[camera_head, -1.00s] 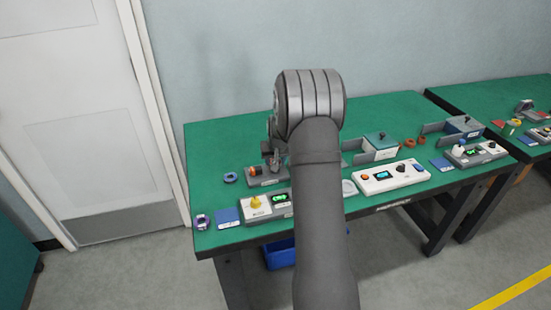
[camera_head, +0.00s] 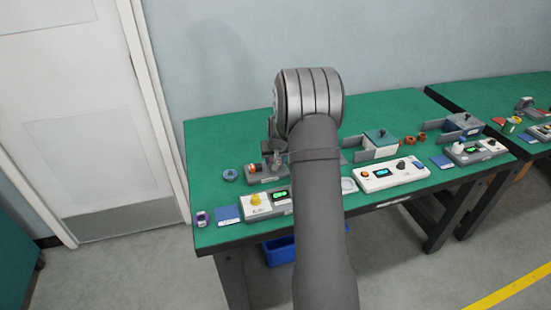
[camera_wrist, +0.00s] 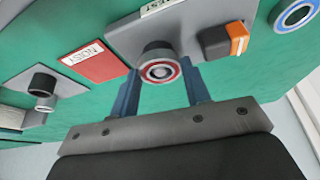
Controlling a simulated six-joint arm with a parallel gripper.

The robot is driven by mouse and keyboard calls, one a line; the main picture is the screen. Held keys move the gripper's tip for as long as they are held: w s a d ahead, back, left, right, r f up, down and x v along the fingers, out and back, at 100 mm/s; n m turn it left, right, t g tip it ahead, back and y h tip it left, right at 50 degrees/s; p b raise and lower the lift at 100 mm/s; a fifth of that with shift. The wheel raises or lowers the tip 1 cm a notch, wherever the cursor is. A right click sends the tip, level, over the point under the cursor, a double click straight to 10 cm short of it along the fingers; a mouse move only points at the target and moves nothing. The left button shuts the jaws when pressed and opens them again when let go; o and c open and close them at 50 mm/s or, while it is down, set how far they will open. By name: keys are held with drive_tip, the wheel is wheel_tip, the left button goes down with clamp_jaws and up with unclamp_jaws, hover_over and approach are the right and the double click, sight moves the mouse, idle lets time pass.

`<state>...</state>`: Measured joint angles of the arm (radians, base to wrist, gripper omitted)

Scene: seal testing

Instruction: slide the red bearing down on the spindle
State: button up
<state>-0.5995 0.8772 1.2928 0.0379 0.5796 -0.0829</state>
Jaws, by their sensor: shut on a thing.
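The red bearing (camera_wrist: 147,74) is a ring with a red face and pale centre, in the middle of the wrist view. My gripper (camera_wrist: 162,71) has its two blue fingers shut on it from either side. The spindle (camera_wrist: 161,73) seems to show as a pale round end inside the ring; I cannot tell how far down the bearing sits. A dark round body shows just behind the bearing, on a grey fixture (camera_wrist: 195,18). In the head view the fixture (camera_head: 268,176) is partly in sight; my arm hides the bearing.
An orange-and-grey switch block (camera_wrist: 237,40) stands right of the bearing on the fixture. A red label card (camera_wrist: 96,62) lies left, and a blue ring (camera_wrist: 280,14) at upper right. A control box with a yellow knob (camera_head: 256,199) stands in front. Green table is clear behind.

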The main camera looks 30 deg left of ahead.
drive_tip(key=shift+f, duration=0.15)
idle(0.6)
drive_tip(key=o, duration=1.1)
drive_tip(key=shift+r, duration=4.5)
drive_tip(key=shift+f, duration=0.1)
wheel_tip(320, 180, down, 9)
drive_tip(key=shift+r, duration=0.1)
